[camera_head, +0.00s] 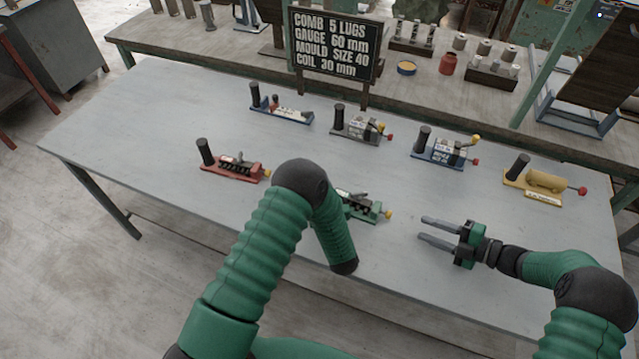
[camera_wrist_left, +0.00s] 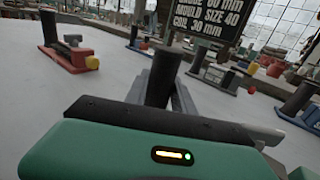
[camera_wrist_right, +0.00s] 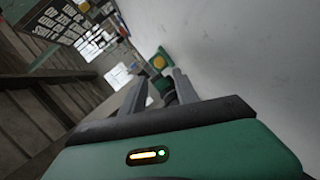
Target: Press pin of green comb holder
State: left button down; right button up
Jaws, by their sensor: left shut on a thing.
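The green comb holder (camera_head: 362,207) lies on the grey table, partly hidden behind my left arm. Its yellow pin (camera_head: 389,214) points right, toward my right gripper. My left gripper is hidden behind its arm in the head view. In the left wrist view, my left gripper (camera_wrist_left: 163,88) is shut on a black upright handle (camera_wrist_left: 162,70), which appears to be the green holder's. My right gripper (camera_head: 424,229) is open and empty, a short gap right of the pin. In the right wrist view the yellow pin (camera_wrist_right: 159,62) shows beyond the spread fingers.
A red holder (camera_head: 230,172) stands left of my left arm. Blue (camera_head: 280,116), grey (camera_head: 358,134), second blue (camera_head: 440,158) and yellow (camera_head: 540,185) holders stand farther back. A black sign (camera_head: 332,45) rises behind them. The table (camera_head: 130,125) is clear at the left.

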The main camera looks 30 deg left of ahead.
jog(key=c, duration=0.7)
jog(key=n, duration=0.1)
jog(key=r+n, duration=0.1)
jog(key=n, duration=0.1)
jog(key=shift+w+d+n+g+h, duration=0.15)
jog(key=shift+n+g+h, duration=0.15)
grip_shut()
jog(key=n, duration=0.2)
jog(key=r+n+g+h, duration=0.1)
jog(key=n, duration=0.5)
jog(key=shift+w+d+r, duration=0.3)
jog(key=shift+d+r, duration=0.1)
jog(key=d+r+n+h, duration=0.1)
jog(key=n, duration=0.3)
jog(key=w+r+n+h, duration=0.1)
jog(key=n, duration=0.3)
jog(key=d+r+n+g+h, duration=0.1)
jog(key=n, duration=0.4)
jog(key=shift+w+d+r+h, duration=0.15)
jog(key=shift+w+d+h, duration=0.1)
jog(key=shift+d+h, duration=0.05)
